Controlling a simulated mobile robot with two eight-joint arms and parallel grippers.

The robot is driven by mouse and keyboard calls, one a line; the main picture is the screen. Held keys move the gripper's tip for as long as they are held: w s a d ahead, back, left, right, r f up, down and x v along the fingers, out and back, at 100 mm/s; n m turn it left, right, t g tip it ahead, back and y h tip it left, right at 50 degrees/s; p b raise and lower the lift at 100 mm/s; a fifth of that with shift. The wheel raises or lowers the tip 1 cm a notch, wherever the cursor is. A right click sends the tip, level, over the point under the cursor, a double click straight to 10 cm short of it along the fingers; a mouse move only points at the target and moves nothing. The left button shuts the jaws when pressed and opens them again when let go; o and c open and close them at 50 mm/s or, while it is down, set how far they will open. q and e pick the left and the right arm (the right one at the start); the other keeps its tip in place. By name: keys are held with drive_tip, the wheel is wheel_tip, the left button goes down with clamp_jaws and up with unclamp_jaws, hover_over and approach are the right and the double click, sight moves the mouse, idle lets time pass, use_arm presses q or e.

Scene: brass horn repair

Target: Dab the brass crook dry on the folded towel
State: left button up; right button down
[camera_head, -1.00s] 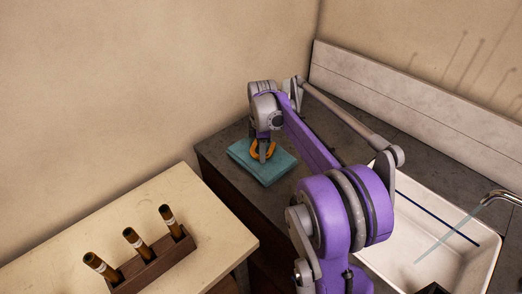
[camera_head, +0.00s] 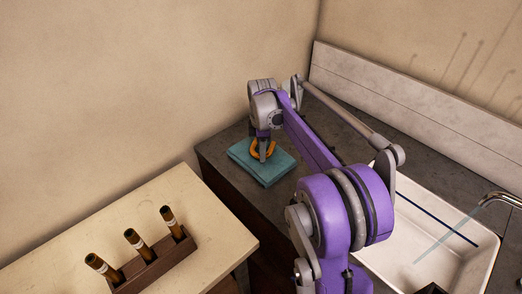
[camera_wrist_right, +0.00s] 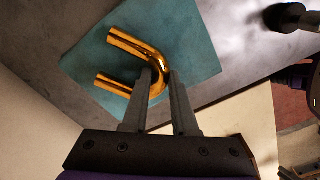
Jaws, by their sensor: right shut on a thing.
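The brass crook (camera_head: 258,153) is a shiny U-shaped tube. My right gripper (camera_head: 263,154) is shut on it, over the folded teal towel (camera_head: 270,172) on the dark counter. In the right wrist view the crook (camera_wrist_right: 130,50) lies across the towel (camera_wrist_right: 195,40), with its two open ends pointing left. There the fingers of my right gripper (camera_wrist_right: 164,88) close on its bend. I cannot tell whether the crook touches the towel or is just above it. My left gripper is not in view.
A white sink (camera_head: 385,250) with a metal tap (camera_head: 497,197) and running water is at the right. A wooden rack (camera_head: 155,266) with several brown tubes stands on the pale bench (camera_head: 100,229) at the left. The wall is close behind the towel.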

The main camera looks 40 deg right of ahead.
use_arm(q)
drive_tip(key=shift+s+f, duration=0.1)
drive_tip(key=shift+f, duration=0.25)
use_arm(e)
drive_tip(key=shift+f, duration=0.55)
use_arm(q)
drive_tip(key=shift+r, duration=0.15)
use_arm(e)
drive_tip(key=shift+r, duration=0.15)
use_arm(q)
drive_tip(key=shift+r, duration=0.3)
use_arm(e)
drive_tip(key=shift+r, duration=0.4)
